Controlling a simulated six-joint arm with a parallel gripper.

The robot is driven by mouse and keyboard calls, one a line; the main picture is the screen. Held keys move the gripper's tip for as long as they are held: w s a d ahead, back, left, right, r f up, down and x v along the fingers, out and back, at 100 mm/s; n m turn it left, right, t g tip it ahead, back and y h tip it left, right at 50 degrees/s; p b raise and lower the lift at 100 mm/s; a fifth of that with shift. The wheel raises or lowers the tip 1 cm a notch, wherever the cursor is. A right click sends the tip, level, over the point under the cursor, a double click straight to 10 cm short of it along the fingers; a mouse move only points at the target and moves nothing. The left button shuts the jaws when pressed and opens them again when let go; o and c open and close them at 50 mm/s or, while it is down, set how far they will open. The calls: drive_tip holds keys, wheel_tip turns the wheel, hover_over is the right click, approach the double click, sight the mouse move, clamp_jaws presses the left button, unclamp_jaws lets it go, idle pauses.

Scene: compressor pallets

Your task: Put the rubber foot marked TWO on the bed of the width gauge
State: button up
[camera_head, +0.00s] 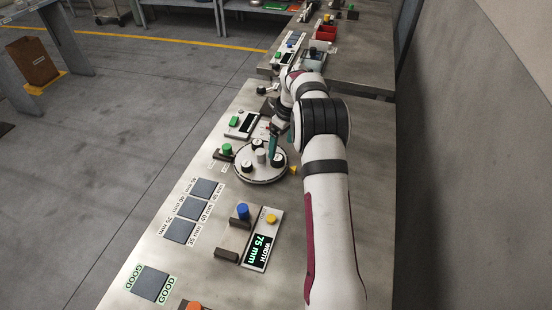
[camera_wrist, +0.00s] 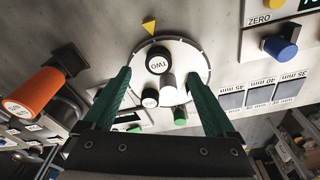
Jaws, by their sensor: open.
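The rubber foot marked TWO (camera_wrist: 158,62) is a black cylinder with a white lettered top. It stands on the round white turntable (camera_wrist: 195,52) with other black feet (camera_wrist: 150,98) around a pale centre post (camera_wrist: 168,88). The turntable also shows in the head view (camera_head: 243,175). My gripper (camera_wrist: 156,72) is open, its green fingers on either side of the TWO foot in the wrist view; I cannot tell their height above it. The width gauge (camera_head: 262,248), reading 75 mm, has a blue knob (camera_head: 242,211) and dark jaw blocks; its bed looks empty.
A pad marked GOOD (camera_head: 149,283) is at the near end. A green-knobbed device (camera_head: 227,150) stands beside the turntable; an orange handle (camera_wrist: 40,90) shows in the wrist view.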

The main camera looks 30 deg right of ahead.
sight(278, 158)
drive_tip(key=f, duration=0.2)
drive_tip(key=w+f, duration=0.1)
drive_tip(key=f, duration=0.3)
drive_tip(key=shift+w+a, duration=0.2)
drive_tip(key=shift+a, duration=0.05)
clamp_jaws()
